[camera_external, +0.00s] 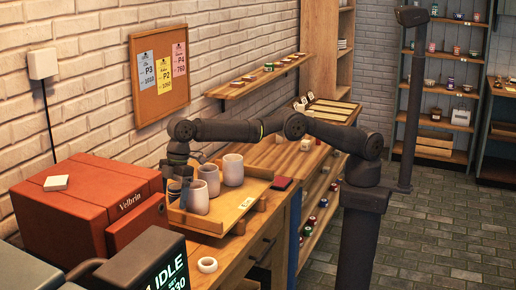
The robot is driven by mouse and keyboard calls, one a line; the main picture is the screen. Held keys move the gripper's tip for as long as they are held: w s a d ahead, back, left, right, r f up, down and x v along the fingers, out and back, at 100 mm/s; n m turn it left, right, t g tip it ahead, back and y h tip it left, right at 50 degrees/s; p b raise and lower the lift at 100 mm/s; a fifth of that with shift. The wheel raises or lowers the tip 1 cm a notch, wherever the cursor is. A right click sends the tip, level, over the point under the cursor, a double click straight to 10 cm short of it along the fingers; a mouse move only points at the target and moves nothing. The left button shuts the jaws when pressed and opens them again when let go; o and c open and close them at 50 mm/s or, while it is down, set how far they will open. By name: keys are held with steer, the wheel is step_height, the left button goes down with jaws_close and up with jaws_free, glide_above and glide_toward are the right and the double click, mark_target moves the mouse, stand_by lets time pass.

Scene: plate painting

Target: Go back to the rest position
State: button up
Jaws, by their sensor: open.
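My gripper (178,184) is at the left end of my arm. It points down over the left part of a wooden tray (244,200) on the workbench, and its jaws are open. Several pale grey-pink mugs stand upright on the tray just to its right, including a back one (233,170), a middle one (209,179) and a front one (196,197). The fingertips are small and dark here, and I cannot tell whether they touch anything. My arm stretches from its post at the right across the bench to the tray.
A red Velbrin box (85,210) stands left of the tray. A dark IDLE display (150,268) is at the front. A wall shelf (255,80) with small items hangs behind the arm. The floor at right (440,230) is clear.

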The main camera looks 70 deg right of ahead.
steer(key=w+d+m, duration=0.2)
steer(key=w+d, duration=0.5)
steer(key=d, duration=0.6)
steer(key=w+d+m+t, duration=0.1)
steer(key=w+d+m, duration=0.1)
steer(key=w+d, duration=0.5)
steer(key=w+d+m+h, duration=0.1)
steer(key=w+d+m, duration=0.2)
steer(key=d, duration=1.5)
steer(key=w, duration=0.4)
steer(key=shift+d+t, duration=0.4)
